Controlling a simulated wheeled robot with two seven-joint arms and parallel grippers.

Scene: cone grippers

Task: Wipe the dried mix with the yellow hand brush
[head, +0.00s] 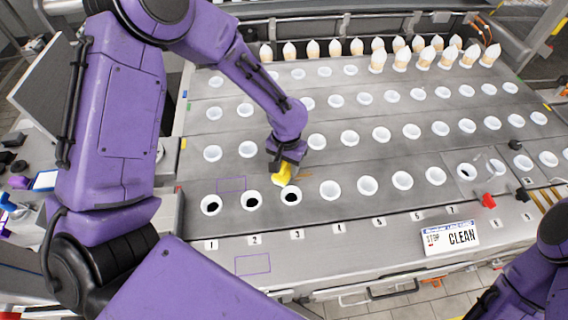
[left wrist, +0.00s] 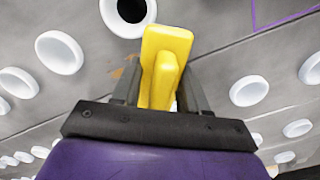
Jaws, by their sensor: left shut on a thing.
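The yellow hand brush (head: 284,173) is held by my left gripper (head: 287,156) over the grey plate, just behind the cup row marked 3. In the left wrist view the brush (left wrist: 168,50) sits between the two dark fingers of the gripper (left wrist: 160,92), which are shut on it. The dried mix is a faint brown-orange smear (head: 306,177) beside the brush. It also shows in the left wrist view as small orange patches (left wrist: 118,73) left of the brush. Whether the bristles touch the plate I cannot tell. My right gripper is out of view.
Rows of white cup rings (head: 330,190) fill the plate around the brush; the front-left ones (head: 211,204) have dark openings. Filled cones (head: 378,60) stand at the back.

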